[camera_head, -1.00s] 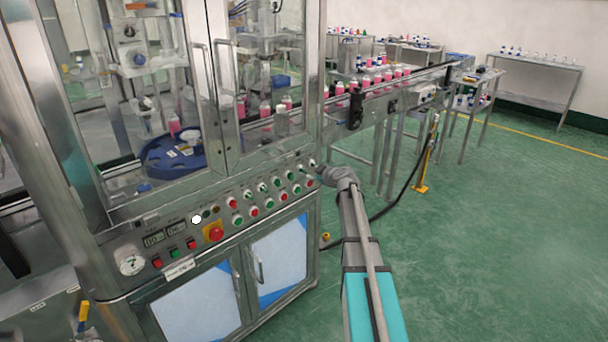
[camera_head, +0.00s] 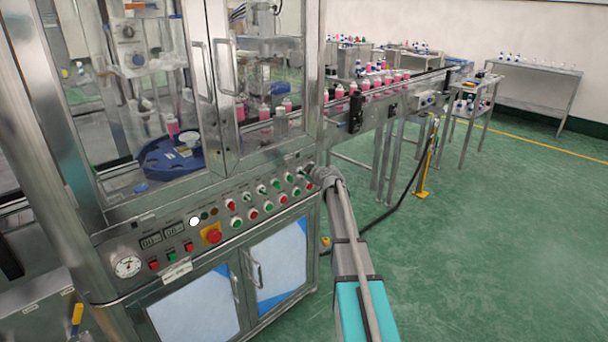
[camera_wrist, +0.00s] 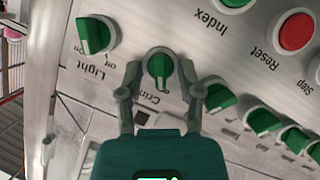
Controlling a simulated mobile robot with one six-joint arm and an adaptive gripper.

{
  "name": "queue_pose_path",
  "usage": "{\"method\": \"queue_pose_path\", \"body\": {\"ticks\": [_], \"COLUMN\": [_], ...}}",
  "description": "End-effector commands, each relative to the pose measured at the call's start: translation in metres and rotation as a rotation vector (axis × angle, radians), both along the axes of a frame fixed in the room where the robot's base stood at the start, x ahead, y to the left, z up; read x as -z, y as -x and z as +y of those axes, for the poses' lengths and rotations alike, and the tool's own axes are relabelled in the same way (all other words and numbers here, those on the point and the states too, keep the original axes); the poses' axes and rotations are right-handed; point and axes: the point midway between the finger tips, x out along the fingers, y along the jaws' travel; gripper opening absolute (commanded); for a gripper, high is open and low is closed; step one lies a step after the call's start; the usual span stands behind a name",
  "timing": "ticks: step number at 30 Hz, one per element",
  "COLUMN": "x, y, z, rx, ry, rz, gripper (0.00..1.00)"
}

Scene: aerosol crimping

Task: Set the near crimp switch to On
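The green crimp switch (camera_wrist: 160,66) sits in a round metal bezel in the wrist view, above a partly hidden label beginning "Crim". The picture shows the labels upside down. The knob's grip bar stands about upright in the picture. The switch's On and Off marks are hidden or unreadable. My gripper (camera_wrist: 160,74) has one finger on each side of the knob, with small gaps to the bezel; it is open around it. In the head view my gripper (camera_head: 323,176) is at the right end of the control panel (camera_head: 188,262) and covers the switch there.
The green Light switch (camera_wrist: 94,35) is left of the crimp switch. Another green switch (camera_wrist: 220,97) is close to the right finger. A red button (camera_wrist: 296,32) is further right. An emergency stop (camera_head: 212,234) is on the panel. Green floor (camera_head: 490,240) is free at right.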

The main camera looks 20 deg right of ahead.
Motion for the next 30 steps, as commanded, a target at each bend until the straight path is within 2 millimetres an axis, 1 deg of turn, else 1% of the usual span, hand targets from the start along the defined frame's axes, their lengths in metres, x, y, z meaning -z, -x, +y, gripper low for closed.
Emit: {"method": "queue_pose_path", "body": {"ticks": [1,5,6,7,8,20,26,30], "x": [0.0,0.0,0.0,0.0,0.0,-0.0002,-0.0006,-0.0007], "y": [0.0001,0.0001,0.0001,0.0001,0.0001,-0.0007,-0.0014,-0.0019], "z": [0.0,0.0001,0.0,0.0,0.0,0.0004,0.0,-0.0003], "rx": [0.0,0.0,0.0,0.0,0.0,-0.001,-0.002,-0.003], "ry": [0.0,0.0,0.0,0.0,0.0,-0.011,-0.059,-0.123], "rz": [0.0,0.0,0.0,0.0,0.0,0.003,0.021,0.044], "gripper": [0.4,0.16,0.08,0.03,0.0,0.0,0.0,0.0]}}
